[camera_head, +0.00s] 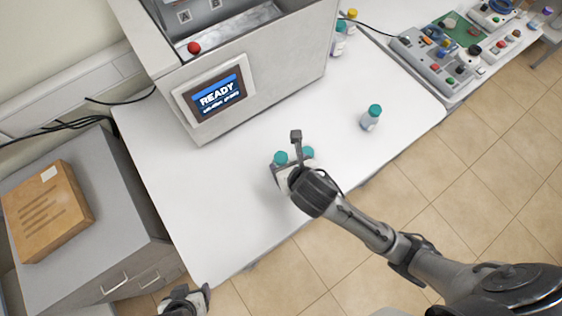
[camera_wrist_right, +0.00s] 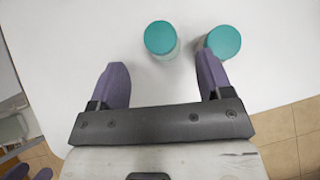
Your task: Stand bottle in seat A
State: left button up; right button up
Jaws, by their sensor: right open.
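The grey testing machine (camera_head: 265,95) stands on the white table, with a recessed metal tray (camera_head: 235,28) and a plate marked A (camera_head: 184,15) at the picture's top edge. Two teal-capped bottles stand upright by my right gripper (camera_head: 292,164): one on the left (camera_head: 281,158), one on the right (camera_head: 308,153). In the right wrist view my right gripper (camera_wrist_right: 162,72) is open and empty. One bottle cap (camera_wrist_right: 160,37) lies ahead of the gap between the fingers; another (camera_wrist_right: 223,41) is beyond the right finger, partly covered. My left gripper (camera_head: 188,299) is at the bottom edge, its jaws unclear.
Another teal-capped bottle (camera_head: 371,117) stands alone to the right. More bottles (camera_head: 339,40) stand beside the machine. The screen (camera_head: 217,95) reads READY; a red button (camera_head: 194,48) is above it. A cardboard box (camera_head: 45,210) sits on the left cabinet. The table's front left is clear.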

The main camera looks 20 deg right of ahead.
aim_at(281, 157)
jog(key=shift+x, duration=1.8)
jog(key=p+x, duration=0.1)
jog(key=x, duration=0.2)
jog(key=shift+w+f, duration=0.2)
jog(key=shift+w, duration=0.1)
jog(key=shift+w+f+p, duration=0.3)
jog(key=shift+w+f, duration=0.1)
jog(key=shift+f, duration=0.05)
jog(key=shift+w+f, duration=0.1)
jog(key=shift+c, duration=0.4)
jog(key=c, duration=1.1)
jog(key=shift+c, duration=0.2)
